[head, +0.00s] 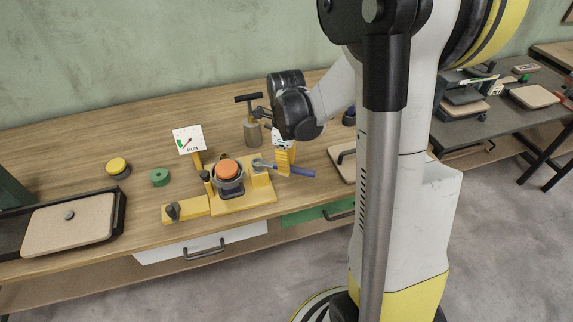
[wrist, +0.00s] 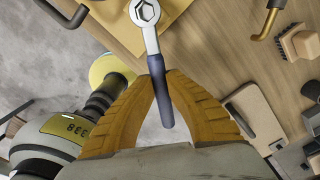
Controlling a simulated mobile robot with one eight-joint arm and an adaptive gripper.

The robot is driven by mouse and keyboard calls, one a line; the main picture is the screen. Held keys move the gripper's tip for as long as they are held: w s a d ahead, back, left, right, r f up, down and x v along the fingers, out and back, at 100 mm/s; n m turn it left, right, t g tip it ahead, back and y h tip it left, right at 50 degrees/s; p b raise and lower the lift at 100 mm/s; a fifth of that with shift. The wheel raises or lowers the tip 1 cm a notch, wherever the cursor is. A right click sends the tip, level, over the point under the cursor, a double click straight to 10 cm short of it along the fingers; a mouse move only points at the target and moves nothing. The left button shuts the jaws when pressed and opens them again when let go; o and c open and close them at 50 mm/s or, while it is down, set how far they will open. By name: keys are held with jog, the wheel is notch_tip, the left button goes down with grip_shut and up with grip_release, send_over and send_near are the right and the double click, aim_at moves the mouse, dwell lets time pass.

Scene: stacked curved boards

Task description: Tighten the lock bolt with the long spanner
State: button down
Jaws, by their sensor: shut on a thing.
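The long spanner has a blue handle (head: 298,171) and a bright metal head (head: 260,163). My gripper (head: 284,158) has yellow ribbed fingers. In the wrist view my gripper (wrist: 160,76) is shut on the spanner's handle (wrist: 161,98), and the spanner's ring head (wrist: 146,13) points away at the top edge. In the head view the head lies over a small yellow block of the yellow fixture (head: 245,200). The lock bolt is not clearly visible; I cannot tell whether the ring sits around it.
The fixture bears an orange-topped round part (head: 227,169). A green ring (head: 160,177) and a yellow-topped button (head: 118,167) lie left. A grey T-handled tool (head: 251,128) stands behind. A tan board (head: 343,164) lies right. Bare bench lies at the left back.

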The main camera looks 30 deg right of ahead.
jog(key=shift+f+b, duration=0.85)
jog(key=shift+f, duration=0.15)
dwell(0.3)
